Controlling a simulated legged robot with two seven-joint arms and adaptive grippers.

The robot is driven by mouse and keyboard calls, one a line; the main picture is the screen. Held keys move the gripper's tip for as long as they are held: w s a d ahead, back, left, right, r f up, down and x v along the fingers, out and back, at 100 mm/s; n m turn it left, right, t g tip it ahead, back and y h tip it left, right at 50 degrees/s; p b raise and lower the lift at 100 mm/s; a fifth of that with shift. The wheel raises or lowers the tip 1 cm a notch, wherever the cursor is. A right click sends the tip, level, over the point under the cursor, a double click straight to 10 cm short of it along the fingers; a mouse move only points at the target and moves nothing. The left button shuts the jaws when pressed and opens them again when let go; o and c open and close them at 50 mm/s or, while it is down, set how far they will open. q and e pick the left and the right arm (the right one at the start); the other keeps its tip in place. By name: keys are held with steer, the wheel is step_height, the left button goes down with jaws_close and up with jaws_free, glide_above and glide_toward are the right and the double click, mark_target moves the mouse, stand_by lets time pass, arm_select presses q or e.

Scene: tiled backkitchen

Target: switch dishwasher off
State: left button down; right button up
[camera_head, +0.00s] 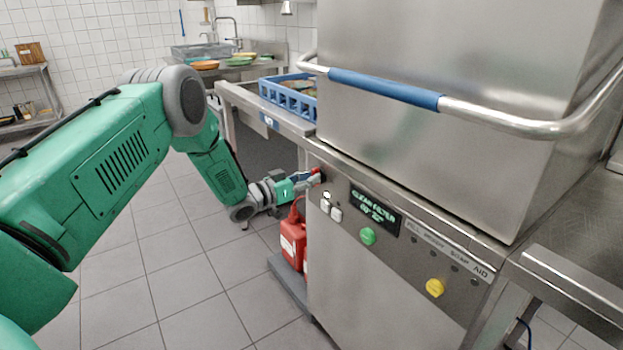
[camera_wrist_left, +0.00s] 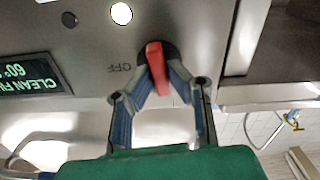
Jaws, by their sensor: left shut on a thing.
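The dishwasher (camera_head: 375,275) is a steel hood machine at the right, with its control panel on the front. A red rotary switch (camera_wrist_left: 157,66) sits at the panel's left end, with an "OFF" mark beside it in the left wrist view. The red switch also shows in the head view (camera_head: 316,171). My left gripper (camera_head: 308,177) is at the switch, its two fingers shut on the red handle. The fingers also show in the left wrist view (camera_wrist_left: 156,85). A display (camera_head: 375,211) reads "CLEAN FILTER" and "60°". My right gripper is not in view.
A green button (camera_head: 367,236), a yellow button (camera_head: 435,288) and white buttons lie along the panel. A blue-gripped hood handle (camera_head: 384,88) juts out above. Red canisters (camera_head: 293,240) stand below my left gripper. A blue rack (camera_head: 290,97) rests on the side table. The tiled floor at left is clear.

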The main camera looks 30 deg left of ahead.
arm_select(q)
steer(key=shift+w+a+n, duration=0.1)
steer(key=shift+a+n, duration=0.05)
steer(key=shift+n, duration=2.6)
steer(key=shift+a+n, duration=0.1)
steer(key=shift+n, duration=2.6)
steer(key=shift+w+a+n, duration=0.1)
steer(key=shift+a+n, duration=0.05)
steer(key=shift+n, duration=2.6)
steer(key=shift+s, duration=0.1)
steer(key=c, duration=1.6)
jaws_free()
steer(key=shift+f, duration=0.15)
steer(key=shift+o, duration=0.2)
steer(key=shift+a+f, duration=0.15)
